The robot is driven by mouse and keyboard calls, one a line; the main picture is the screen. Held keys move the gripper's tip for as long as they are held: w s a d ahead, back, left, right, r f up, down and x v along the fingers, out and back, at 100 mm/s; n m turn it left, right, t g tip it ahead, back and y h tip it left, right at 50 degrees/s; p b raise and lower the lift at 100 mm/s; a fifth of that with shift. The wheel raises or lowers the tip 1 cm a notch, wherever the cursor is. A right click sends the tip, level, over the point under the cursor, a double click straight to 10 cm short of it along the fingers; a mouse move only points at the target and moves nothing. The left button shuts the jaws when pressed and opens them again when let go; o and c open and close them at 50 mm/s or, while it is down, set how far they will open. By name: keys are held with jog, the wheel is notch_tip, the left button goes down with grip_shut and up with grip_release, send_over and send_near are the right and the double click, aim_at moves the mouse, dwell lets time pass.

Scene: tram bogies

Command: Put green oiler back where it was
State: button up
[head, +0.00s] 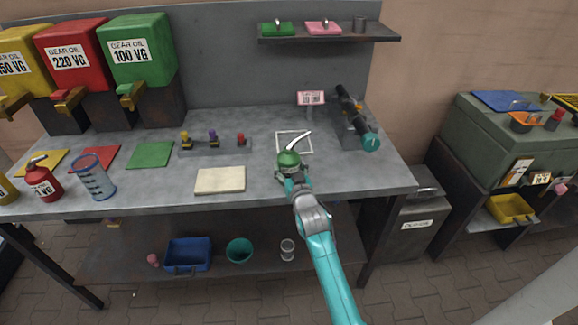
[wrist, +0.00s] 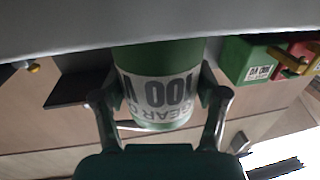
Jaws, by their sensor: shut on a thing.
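The green oiler (head: 289,158) has a curved pale spout and is held upright by my gripper (head: 291,176) over the front part of the bench. In the head view it overlaps the lower edge of a white square outline (head: 279,138); I cannot tell its height above the bench. In the wrist view the fingers of my gripper (wrist: 160,95) close on both sides of the green oiler (wrist: 158,56), whose label reads 100 and GEAR upside down. A flat green mat (head: 150,154) lies empty on the bench to the left.
A beige pad (head: 220,180) and a rack with coloured pieces (head: 213,145) lie left of my gripper. A red oiler (head: 40,180) and a clear measuring jug (head: 94,177) stand further left. A dark fixture with a teal-ended cylinder (head: 357,118) stands right. A green tank (head: 137,50) stands behind.

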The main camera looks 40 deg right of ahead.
jog(key=o, duration=1.5)
jog(key=shift+o, duration=0.2)
jog(key=shift+s, duration=0.1)
jog(key=v, duration=1.2)
jog(key=s+a+f+n+y, duration=0.15)
jog(key=s+a+f, duration=0.25)
jog(key=s+a, duration=0.4)
jog(key=s+a+f+n+y, duration=0.1)
jog(key=s+a+f+y, duration=0.1)
jog(key=s+a+f, duration=0.5)
jog(key=s+a+r+n+y, duration=0.1)
jog(key=s+a+r+y, duration=0.1)
jog(key=s, duration=1)
jog(key=s+a+r+n+g+y, duration=0.1)
jog(key=s+a+r, duration=0.3)
jog(key=s, duration=0.8)
jog(key=shift+a+r+g+y, duration=0.35)
jog(key=shift+r+y, duration=0.1)
jog(key=shift+r, duration=0.5)
